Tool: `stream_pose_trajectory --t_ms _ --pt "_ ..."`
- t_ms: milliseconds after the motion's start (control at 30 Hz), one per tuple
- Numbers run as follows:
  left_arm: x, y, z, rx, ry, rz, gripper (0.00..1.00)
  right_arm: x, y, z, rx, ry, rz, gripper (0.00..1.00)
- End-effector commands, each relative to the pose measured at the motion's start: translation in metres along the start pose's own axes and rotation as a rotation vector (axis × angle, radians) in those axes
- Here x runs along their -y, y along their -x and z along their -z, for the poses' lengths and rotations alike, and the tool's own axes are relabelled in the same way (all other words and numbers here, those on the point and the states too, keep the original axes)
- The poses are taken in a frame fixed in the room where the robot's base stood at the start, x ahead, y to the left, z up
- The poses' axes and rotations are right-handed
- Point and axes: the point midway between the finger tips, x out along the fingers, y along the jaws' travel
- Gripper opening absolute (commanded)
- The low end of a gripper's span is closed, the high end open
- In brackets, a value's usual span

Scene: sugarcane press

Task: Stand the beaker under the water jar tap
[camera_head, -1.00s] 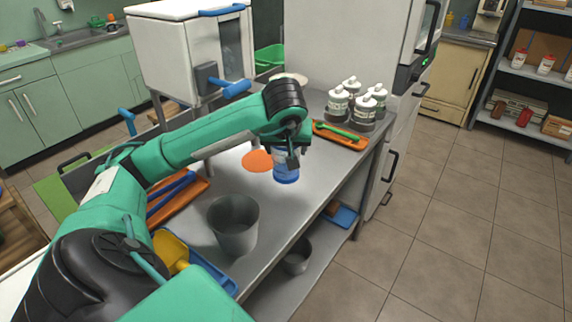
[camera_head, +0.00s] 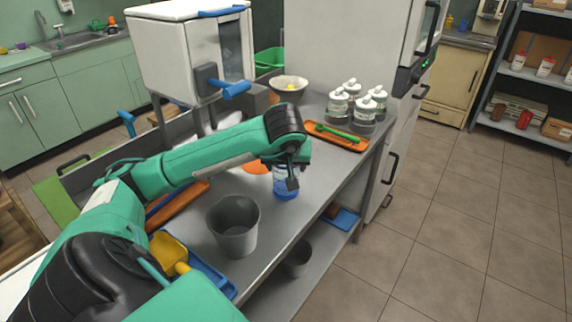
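A small clear and blue vessel (camera_head: 285,190), which looks like the beaker, is at the right part of the steel table. My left gripper (camera_head: 291,176) comes over it from above and appears shut on it; the wrist and a dark finger hide its top. The vessel is upright, close to the table top; I cannot tell whether it touches. I cannot make out a water jar with certainty. A white cabinet (camera_head: 182,58) with a blue-handled fitting (camera_head: 232,89) stands behind the table. My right gripper is not in view.
A grey bucket (camera_head: 233,228) stands on the table (camera_head: 290,222) left of the vessel. An orange disc (camera_head: 254,168) lies behind it. An orange tray (camera_head: 336,137) with a green tool, several white-topped bottles (camera_head: 352,104) and a bowl (camera_head: 289,88) are farther back.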

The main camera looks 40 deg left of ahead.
Motion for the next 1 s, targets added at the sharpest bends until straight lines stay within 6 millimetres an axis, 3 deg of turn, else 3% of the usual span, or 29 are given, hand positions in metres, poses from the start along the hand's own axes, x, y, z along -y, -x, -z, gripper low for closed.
stream_pose_trajectory --t_ms 33,133,533,1000 --pt "0.0 -0.001 0.0 0.0 0.0 0.0 0.69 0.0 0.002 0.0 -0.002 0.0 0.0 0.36" --pt "0.0 0.0 0.0 0.0 0.0 0.0 0.87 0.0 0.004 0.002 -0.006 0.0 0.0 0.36" --pt "0.0 0.004 0.002 0.001 0.001 0.0 0.87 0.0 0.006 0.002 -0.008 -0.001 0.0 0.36" --pt "0.0 0.087 0.004 -0.005 -0.001 -0.001 0.87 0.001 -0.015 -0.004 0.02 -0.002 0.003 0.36"
